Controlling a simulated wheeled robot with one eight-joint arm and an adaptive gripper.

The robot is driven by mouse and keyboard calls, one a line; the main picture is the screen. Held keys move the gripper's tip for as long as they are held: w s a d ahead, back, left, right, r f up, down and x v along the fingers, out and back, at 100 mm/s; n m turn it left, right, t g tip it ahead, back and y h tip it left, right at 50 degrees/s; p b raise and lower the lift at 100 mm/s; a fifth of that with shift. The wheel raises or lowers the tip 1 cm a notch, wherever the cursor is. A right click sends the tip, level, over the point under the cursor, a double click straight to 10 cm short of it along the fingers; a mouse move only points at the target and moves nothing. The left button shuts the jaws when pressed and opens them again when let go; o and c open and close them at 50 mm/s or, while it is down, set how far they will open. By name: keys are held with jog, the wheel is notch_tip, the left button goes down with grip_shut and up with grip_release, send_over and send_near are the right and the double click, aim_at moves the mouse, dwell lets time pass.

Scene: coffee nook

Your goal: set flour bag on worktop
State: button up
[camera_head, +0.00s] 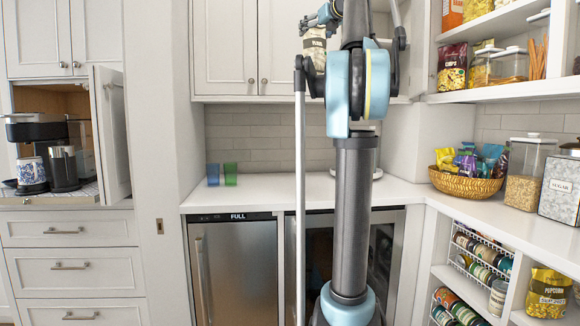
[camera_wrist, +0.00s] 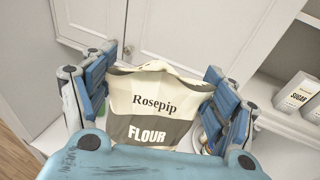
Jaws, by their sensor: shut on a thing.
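The flour bag (camera_wrist: 152,105) is cream and grey-brown with "Rosepip" and "FLOUR" on it. In the wrist view it sits between the blue fingers of my gripper (camera_wrist: 155,100), which is shut on it. In the head view the bag (camera_head: 314,46) shows small, high in front of the upper cabinets and above the worktop, partly hidden by my arm. The white worktop (camera_head: 265,190) runs along the back wall below it and turns along the right side.
Blue and green glasses (camera_head: 230,174) stand at the worktop's left end. A snack basket (camera_head: 466,182), a grain jar (camera_head: 527,172) and a sugar canister (camera_head: 562,187) stand on the right. Bare worktop lies between glasses and my arm. Upper cabinets (camera_head: 235,45) overhang it.

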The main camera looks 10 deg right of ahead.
jog(key=shift+s+a, duration=0.1)
jog(key=shift+s, duration=0.2)
jog(key=w+a+f, duration=0.1)
jog(key=w+f, duration=0.4)
jog(key=f, duration=0.5)
jog(key=w+a+f+n+y, duration=0.1)
jog(key=w+f, duration=0.5)
jog(key=f, duration=0.4)
jog(key=w+a+f, duration=0.1)
jog(key=w+f, duration=0.4)
jog(key=f, duration=0.6)
notch_tip(320, 180, down, 21)
jog(key=a, duration=0.2)
jog(key=shift+r+y, duration=0.2)
jog(key=shift+y, duration=0.1)
jog(key=shift+a, duration=0.1)
jog(key=o, duration=2.1)
